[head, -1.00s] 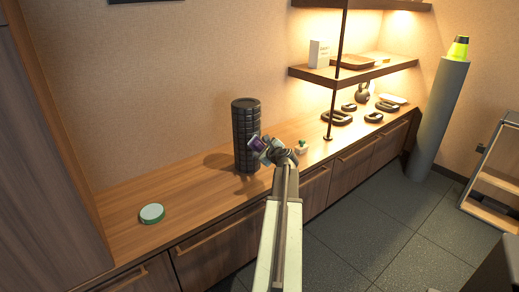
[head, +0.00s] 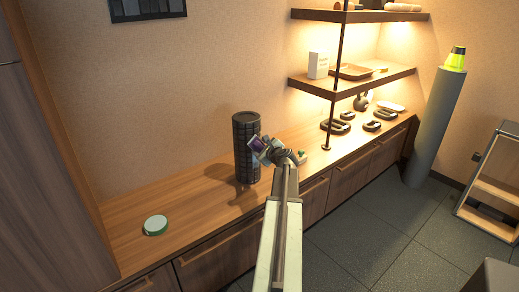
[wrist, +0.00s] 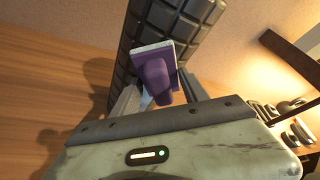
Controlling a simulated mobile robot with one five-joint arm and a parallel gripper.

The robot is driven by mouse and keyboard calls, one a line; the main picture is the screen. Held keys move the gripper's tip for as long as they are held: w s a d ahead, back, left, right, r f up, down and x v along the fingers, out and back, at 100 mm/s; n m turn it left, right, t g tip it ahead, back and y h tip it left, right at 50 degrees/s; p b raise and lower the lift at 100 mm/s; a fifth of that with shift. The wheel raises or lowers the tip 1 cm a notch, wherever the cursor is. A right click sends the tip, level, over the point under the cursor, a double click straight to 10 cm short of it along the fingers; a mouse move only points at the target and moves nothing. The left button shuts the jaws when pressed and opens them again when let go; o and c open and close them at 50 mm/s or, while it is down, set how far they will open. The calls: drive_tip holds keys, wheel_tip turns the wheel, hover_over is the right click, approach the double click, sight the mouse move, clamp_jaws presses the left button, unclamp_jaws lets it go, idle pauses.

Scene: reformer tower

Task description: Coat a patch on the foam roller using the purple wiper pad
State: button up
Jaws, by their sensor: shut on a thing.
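The foam roller (head: 246,150) is a black, ridged cylinder standing upright on the wooden counter. It also fills the upper middle of the wrist view (wrist: 185,25), slanted there by the camera's tilt. My gripper (head: 266,148) is at the roller's right side in the head view, at about its mid-height. It is shut on the purple wiper pad (wrist: 155,70), which has a pale front edge facing the roller. The pad lies at or very close to the roller's surface; I cannot tell whether they touch. No coated patch is visible on the roller.
A round green-and-white tin (head: 155,225) sits on the counter (head: 195,200) at the left. A small white item with a green top (head: 301,156) is right of my gripper. A shelf post (head: 334,100) and dark weights (head: 335,126) stand farther right. The counter between tin and roller is clear.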

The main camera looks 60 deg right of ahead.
sight(259, 140)
drive_tip(key=shift+r+p, duration=1.65)
drive_tip(key=shift+p, duration=0.05)
wheel_tip(259, 140, down, 16)
drive_tip(key=b, duration=1.6)
drive_tip(key=shift+f+b, duration=0.25)
drive_tip(key=shift+b, duration=0.05)
drive_tip(key=shift+s+r, duration=0.1)
drive_tip(key=shift+s+a, duration=0.35)
drive_tip(key=shift+s, duration=0.6)
drive_tip(key=shift+s+a, duration=0.35)
drive_tip(key=shift+s, duration=0.6)
drive_tip(key=shift+s+a, duration=0.35)
drive_tip(key=shift+s, duration=0.6)
drive_tip(key=shift+s, duration=0.1)
drive_tip(key=shift+s+a, duration=0.25)
drive_tip(key=shift+s, duration=0.4)
drive_tip(key=shift+s+a, duration=0.2)
drive_tip(key=shift+s, duration=0.45)
